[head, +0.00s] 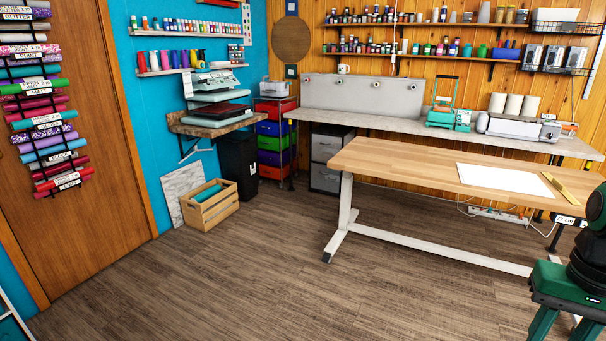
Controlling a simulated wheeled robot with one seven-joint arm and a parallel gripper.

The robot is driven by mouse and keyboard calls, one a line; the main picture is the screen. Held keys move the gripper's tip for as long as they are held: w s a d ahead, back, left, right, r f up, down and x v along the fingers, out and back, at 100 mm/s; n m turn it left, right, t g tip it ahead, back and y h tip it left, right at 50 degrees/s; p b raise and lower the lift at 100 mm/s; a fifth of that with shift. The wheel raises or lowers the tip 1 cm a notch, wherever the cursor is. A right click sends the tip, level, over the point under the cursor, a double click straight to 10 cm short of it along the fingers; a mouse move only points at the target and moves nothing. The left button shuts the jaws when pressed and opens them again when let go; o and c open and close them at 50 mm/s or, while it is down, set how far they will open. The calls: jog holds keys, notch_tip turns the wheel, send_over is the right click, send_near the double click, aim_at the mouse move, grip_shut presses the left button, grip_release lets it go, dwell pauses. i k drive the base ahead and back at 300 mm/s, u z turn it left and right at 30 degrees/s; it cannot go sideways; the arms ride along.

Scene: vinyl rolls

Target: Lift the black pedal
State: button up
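A tall black bin (239,165) stands on the floor against the blue wall, beside the wooden crate and left of the colored drawers. I cannot make out a separate black pedal at this distance; the foot of the bin is small and dark.
A wooden crate (209,216) with a teal roll inside stands left of the bin, by a leaning marbled panel (174,198). A shelf with a press (197,128) is above. A wooden table (400,164) on white legs stands right. The floor (200,290) in front is clear.

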aim_at(326, 258)
jog(key=i, duration=1.2)
jog(key=u, duration=0.05)
jog(key=k, duration=0.45)
jog(key=u, duration=0.5)
jog(key=i, duration=1.95)
jog(key=z, duration=0.4)
